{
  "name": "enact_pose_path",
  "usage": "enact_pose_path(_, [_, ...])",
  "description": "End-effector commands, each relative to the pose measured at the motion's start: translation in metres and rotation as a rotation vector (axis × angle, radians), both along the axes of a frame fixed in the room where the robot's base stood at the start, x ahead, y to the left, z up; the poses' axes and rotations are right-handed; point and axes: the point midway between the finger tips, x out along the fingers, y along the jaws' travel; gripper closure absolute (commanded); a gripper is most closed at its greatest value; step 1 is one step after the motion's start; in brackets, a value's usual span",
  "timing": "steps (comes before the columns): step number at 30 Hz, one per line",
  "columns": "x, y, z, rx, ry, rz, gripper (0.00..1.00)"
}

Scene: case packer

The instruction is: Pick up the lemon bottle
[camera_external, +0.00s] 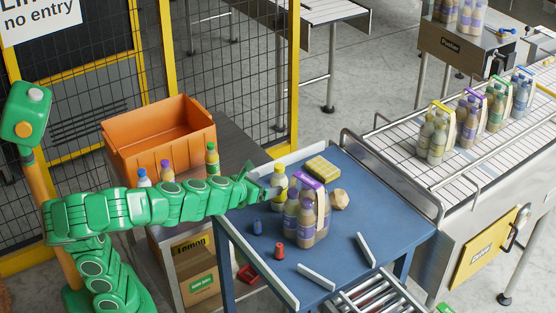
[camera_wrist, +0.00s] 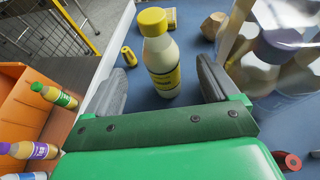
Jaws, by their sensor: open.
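The lemon bottle (camera_external: 279,181), pale with a yellow cap and yellow label, stands upright on the blue table (camera_external: 388,232). In the wrist view the lemon bottle (camera_wrist: 160,55) stands between the two grey fingers of my gripper (camera_wrist: 163,68), with a visible gap on each side. My gripper (camera_external: 264,190) is open and empty, low over the table's left edge, close to the bottle. In the external view the fingers are small and partly hard to make out against the bottle.
A purple-handled bottle pack (camera_external: 306,213) stands right beside the lemon bottle. An orange crate (camera_external: 160,145) and several bottles are at left.

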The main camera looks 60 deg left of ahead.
Motion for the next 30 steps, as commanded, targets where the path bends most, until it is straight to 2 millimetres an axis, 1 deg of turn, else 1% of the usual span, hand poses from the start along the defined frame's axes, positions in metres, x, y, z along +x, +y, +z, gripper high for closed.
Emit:
enact_pose_path(1, [0.0, 0.0, -0.008, 0.004, 0.002, 0.003, 0.12])
enact_pose_path(3, [0.0, 0.0, -0.013, 0.003, 0.001, 0.001, 0.12])
enact_pose_path(11, [0.003, 0.001, -0.022, -0.002, -0.003, 0.002, 0.12])
enact_pose_path(18, [0.018, 0.006, -0.029, -0.001, 0.0, 0.006, 0.12])
enact_pose_path(26, [0.03, 0.008, -0.037, -0.001, 0.001, 0.004, 0.12])
enact_pose_path(30, [0.043, 0.012, -0.046, 0.0, 0.0, 0.007, 0.12])
